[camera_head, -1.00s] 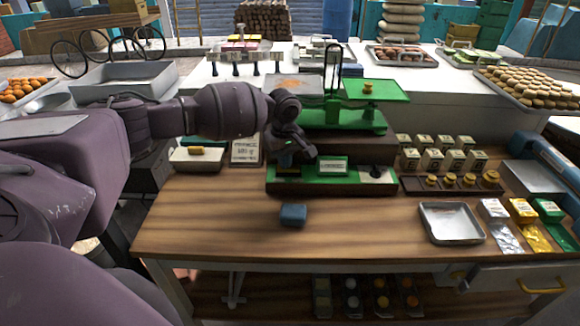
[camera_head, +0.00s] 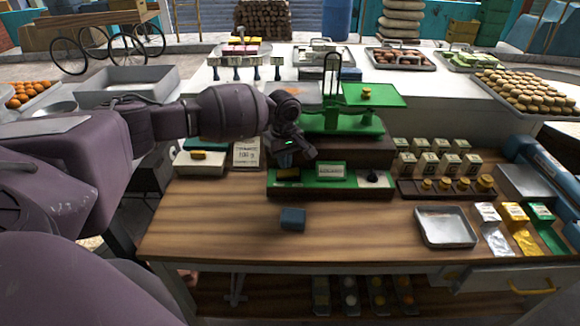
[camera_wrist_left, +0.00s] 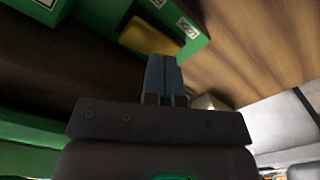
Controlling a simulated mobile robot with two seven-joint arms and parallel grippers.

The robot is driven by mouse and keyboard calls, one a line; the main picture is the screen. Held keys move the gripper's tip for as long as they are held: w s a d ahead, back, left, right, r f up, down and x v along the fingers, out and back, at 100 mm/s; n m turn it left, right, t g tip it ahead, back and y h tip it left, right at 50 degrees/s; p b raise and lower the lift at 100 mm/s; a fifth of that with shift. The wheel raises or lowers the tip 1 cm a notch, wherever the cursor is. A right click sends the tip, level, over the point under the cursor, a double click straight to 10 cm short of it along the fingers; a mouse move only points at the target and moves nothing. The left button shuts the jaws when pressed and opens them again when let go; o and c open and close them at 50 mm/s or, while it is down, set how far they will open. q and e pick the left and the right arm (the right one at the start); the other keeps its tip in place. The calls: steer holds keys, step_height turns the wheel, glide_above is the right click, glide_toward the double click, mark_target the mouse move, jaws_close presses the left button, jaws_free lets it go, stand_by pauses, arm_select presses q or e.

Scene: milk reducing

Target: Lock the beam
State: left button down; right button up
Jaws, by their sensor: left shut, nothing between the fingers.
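A green balance scale (camera_head: 345,122) stands on a dark block at the back of the wooden bench. My left gripper (camera_head: 283,161) is just above and behind the brass piece. In the left wrist view its blue fingers (camera_wrist_left: 161,76) are shut and empty, their tips near the brass piece (camera_wrist_left: 150,37). I cannot tell whether they touch it. My right gripper is not in view.
A small blue block (camera_head: 292,219) lies on the bench in front of the panel. A metal tray (camera_head: 447,240) and several coloured packets are at the right. Weights in a dark rack (camera_head: 410,193) stand right of the panel. The bench's front left is clear.

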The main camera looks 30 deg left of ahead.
mark_target(284, 173)
arm_select(q)
steer(key=shift+r+p, duration=0.55)
steer(key=shift+r, duration=1.8)
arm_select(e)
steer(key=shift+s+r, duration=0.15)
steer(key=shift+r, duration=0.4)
